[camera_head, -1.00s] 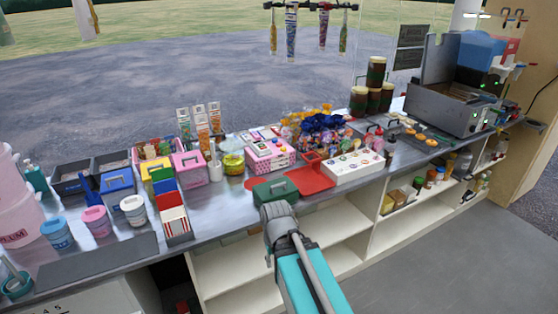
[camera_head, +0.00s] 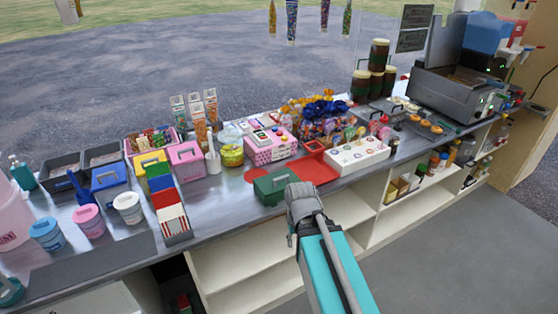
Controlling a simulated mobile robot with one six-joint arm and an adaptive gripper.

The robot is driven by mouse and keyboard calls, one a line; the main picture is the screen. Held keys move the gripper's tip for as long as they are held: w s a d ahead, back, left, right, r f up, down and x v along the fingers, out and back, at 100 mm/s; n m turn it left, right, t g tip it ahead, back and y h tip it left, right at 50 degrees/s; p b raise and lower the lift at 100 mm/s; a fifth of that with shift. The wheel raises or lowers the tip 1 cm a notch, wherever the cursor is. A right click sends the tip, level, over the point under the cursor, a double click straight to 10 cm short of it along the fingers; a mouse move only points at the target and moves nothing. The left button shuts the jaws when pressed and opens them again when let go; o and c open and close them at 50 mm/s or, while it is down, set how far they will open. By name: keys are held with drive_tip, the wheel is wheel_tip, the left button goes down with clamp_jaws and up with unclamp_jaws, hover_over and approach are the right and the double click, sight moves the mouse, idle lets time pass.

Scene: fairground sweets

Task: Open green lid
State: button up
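A dark green box with a green lid (camera_head: 276,184) and a handle on top stands near the front edge of the counter, beside a red mat (camera_head: 313,172). The lid looks closed. My arm comes up from the bottom of the picture, and its grey end (camera_head: 304,203) is just in front and to the right of the green box. My gripper's fingers are hidden behind the arm's end, so I cannot see whether they touch the box or how they are set.
A pink box (camera_head: 270,147) stands behind the green box. A white tray (camera_head: 357,155) with round pieces lies to the right. A rack of striped packets (camera_head: 171,219) stands to the left. Bare counter (camera_head: 220,201) lies between rack and green box.

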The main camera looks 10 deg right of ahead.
drive_tip(key=w+d+r+m+p, duration=0.1)
drive_tip(key=w+r+m+p, duration=0.15)
drive_tip(key=w, duration=0.35)
drive_tip(key=w+r+m+p, duration=0.2)
drive_tip(key=w+m, duration=0.1)
drive_tip(key=w, duration=0.4)
wheel_tip(320, 180, up, 4)
drive_tip(key=m+p, duration=0.4)
drive_tip(key=m, duration=0.5)
hover_over(281, 178)
drive_tip(key=shift+w+d+r, duration=0.1)
drive_tip(key=shift+w, duration=0.05)
drive_tip(key=shift+f, duration=0.2)
wheel_tip(281, 178, down, 8)
drive_tip(key=b, duration=0.8)
drive_tip(key=shift+f+b, duration=0.25)
drive_tip(key=shift+b, duration=0.05)
drive_tip(key=c, duration=0.7)
drive_tip(key=shift+o, duration=0.2)
drive_tip(key=shift+r, duration=0.15)
